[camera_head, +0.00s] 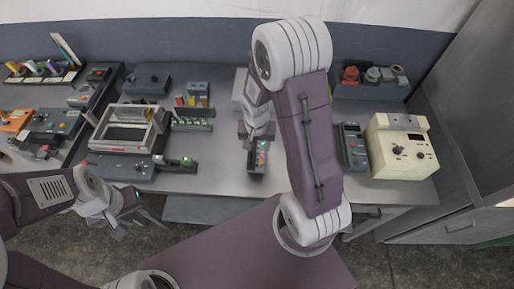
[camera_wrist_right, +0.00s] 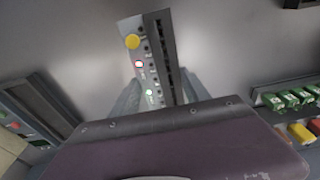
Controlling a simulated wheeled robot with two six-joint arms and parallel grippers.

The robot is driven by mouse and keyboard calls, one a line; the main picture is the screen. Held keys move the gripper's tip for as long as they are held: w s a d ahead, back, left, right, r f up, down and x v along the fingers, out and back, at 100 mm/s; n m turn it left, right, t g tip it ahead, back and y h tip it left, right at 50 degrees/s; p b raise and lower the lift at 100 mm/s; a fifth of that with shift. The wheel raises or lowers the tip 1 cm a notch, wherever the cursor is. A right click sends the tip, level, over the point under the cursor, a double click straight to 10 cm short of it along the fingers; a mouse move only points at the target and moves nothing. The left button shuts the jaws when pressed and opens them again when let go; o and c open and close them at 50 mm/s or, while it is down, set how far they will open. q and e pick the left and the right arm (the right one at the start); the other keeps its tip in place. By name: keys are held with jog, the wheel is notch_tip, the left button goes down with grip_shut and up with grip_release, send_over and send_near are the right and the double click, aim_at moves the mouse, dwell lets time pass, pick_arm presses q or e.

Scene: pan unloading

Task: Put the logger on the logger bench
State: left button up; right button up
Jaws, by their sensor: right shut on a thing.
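A narrow grey module (camera_wrist_right: 146,70), apparently the logger, has a yellow button, a small red-and-white part, a lit green light and a dark slotted side. In the right wrist view it stands between the fingers of my right gripper (camera_wrist_right: 160,97), which is shut on it. In the head view my right gripper (camera_head: 257,136) is over the middle of the grey bench (camera_head: 218,180), with the module (camera_head: 258,158) below it near the front edge. I cannot tell whether it touches the bench top. My left gripper (camera_head: 140,210) is empty and looks open, in front of the bench edge.
A dark handheld meter (camera_head: 353,147) and a beige instrument (camera_head: 402,147) stand at the right. Bare bench lies left of the module.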

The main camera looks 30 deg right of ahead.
jog(key=shift+f, duration=1.25)
jog(key=shift+w, duration=0.2)
jog(key=shift+s+f+b, duration=0.15)
jog(key=shift+b, duration=0.25)
jog(key=o, duration=1.4)
